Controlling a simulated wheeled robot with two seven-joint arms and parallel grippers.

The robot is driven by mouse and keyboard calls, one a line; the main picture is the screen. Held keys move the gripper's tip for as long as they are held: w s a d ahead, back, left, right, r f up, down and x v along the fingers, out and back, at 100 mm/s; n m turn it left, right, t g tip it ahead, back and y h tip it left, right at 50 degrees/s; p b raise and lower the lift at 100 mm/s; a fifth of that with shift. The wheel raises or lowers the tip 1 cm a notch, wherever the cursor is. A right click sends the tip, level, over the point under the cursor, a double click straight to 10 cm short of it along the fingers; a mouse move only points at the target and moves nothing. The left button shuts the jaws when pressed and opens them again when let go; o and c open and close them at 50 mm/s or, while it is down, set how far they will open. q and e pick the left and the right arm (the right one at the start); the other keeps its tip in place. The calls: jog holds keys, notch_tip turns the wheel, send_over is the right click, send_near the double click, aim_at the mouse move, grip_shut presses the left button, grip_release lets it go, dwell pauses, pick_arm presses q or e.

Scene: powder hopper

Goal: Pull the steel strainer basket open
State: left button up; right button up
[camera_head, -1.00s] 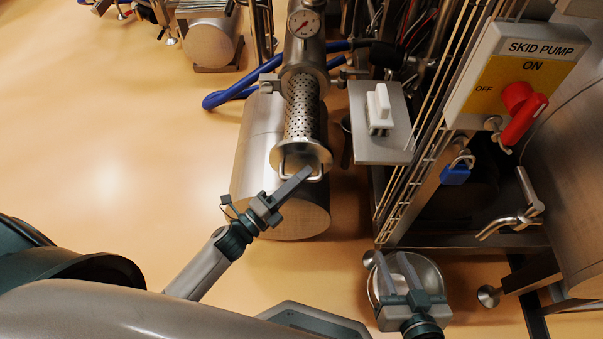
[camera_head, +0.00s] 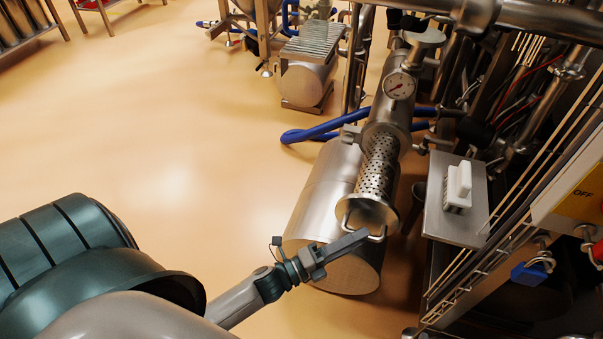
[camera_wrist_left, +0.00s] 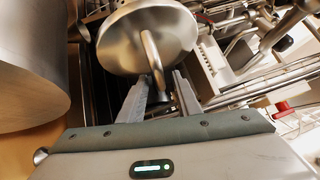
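The steel strainer basket (camera_head: 377,168) is a perforated cylinder. It sticks partway out of its steel housing (camera_head: 389,122), with holes showing between the housing and its round end plate (camera_head: 366,209). The plate carries a bent bar handle (camera_head: 346,219). My left gripper (camera_head: 360,236) is at this handle in the head view. In the left wrist view, the handle (camera_wrist_left: 153,58) stands out from the end plate (camera_wrist_left: 125,35) and reaches down between my two fingers (camera_wrist_left: 161,80). The fingers look apart, with a gap around the bar. My right gripper is out of view.
A round dial gauge (camera_head: 399,86) sits on the housing. A large steel cylinder (camera_head: 318,200) lies below the basket. A grey plate with a white brush (camera_head: 457,188) and the pump panel (camera_head: 575,190) stand right. Open floor (camera_head: 160,150) lies left.

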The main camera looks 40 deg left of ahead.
pick_arm(q)
jog(key=v, duration=1.6)
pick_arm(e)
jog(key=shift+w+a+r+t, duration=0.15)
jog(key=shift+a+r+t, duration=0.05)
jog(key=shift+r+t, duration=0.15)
pick_arm(q)
jog(key=shift+d+r, duration=0.1)
jog(key=shift+d, duration=0.05)
